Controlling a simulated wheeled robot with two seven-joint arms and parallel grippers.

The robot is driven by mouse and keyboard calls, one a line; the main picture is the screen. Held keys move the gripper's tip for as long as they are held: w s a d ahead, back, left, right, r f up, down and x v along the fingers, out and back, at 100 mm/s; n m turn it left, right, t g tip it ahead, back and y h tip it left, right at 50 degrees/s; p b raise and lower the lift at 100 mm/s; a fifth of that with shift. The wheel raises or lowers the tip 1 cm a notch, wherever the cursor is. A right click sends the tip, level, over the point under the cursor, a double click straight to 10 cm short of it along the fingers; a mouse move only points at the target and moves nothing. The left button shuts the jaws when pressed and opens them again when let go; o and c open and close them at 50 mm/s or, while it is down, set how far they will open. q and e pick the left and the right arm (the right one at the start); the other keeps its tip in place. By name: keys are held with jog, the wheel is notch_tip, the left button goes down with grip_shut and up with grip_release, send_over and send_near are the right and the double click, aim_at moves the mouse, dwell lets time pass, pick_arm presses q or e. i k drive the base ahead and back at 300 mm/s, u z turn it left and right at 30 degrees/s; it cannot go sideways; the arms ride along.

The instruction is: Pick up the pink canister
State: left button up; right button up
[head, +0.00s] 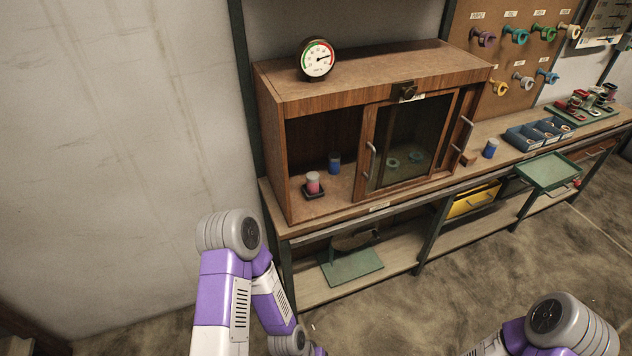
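The pink canister (313,182) stands upright on a small black tray (315,192) inside the wooden cabinet (281,157), near the front of its open left side. Its upper part looks whitish. A blue canister (334,163) stands behind it to the right, inside the cabinet. My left arm shows at the lower left, in front of the bench and below the cabinet, but its gripper is out of the picture. My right arm shows only at the lower right edge, with its gripper out of the picture too.
A glass-fronted sliding door (408,145) covers the cabinet's right part. A round gauge (316,60) stands on top. Another blue canister (490,149), blue bins (525,137) and a green tray (547,172) are on the right. A green scale-like item (351,265) sits on the lower shelf.

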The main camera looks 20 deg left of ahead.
aim_at(313, 176)
jog(key=z, duration=0.8)
jog(key=i, duration=1.25)
jog(key=u, duration=1.45)
